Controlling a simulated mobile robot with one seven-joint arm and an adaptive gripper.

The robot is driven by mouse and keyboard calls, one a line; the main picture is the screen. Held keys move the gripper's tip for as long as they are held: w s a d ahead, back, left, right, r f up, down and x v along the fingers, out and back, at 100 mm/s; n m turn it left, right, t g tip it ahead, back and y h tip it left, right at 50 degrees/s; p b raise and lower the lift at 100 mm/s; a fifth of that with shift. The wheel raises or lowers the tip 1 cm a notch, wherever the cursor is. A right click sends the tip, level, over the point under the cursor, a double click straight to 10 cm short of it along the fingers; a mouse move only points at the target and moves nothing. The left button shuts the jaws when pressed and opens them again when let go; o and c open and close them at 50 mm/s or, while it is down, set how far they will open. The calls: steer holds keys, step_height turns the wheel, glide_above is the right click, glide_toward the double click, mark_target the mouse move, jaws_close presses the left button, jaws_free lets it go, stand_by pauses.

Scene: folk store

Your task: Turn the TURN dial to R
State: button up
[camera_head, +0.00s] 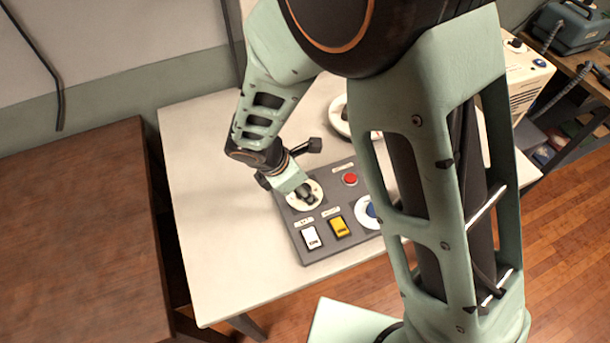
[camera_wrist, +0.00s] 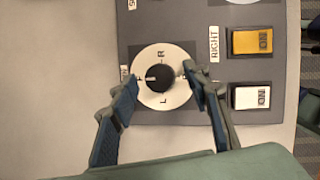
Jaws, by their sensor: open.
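The dial (camera_wrist: 168,99) is a white disc with a round black knob (camera_wrist: 162,78) at its centre, on a dark grey panel (camera_wrist: 205,105). My gripper (camera_wrist: 160,80) is open, with one finger on each side of the knob and over the disc's edges. Contact with the knob cannot be told. In the head view my gripper (camera_head: 304,192) is low over the dial (camera_head: 317,187), partly covering it.
The panel also bears a red button (camera_head: 350,179), a yellow switch (camera_head: 339,227), a white switch (camera_head: 311,238) and a blue button (camera_head: 371,210) partly behind my arm. The white table (camera_head: 225,270) is clear at left and front. A brown table (camera_head: 80,230) stands left.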

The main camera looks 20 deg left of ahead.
steer(key=shift+f, duration=0.2)
steer(key=shift+c, duration=0.3)
steer(key=c, duration=1.1)
steer(key=shift+w+m, duration=0.1)
steer(key=shift+m, duration=0.2)
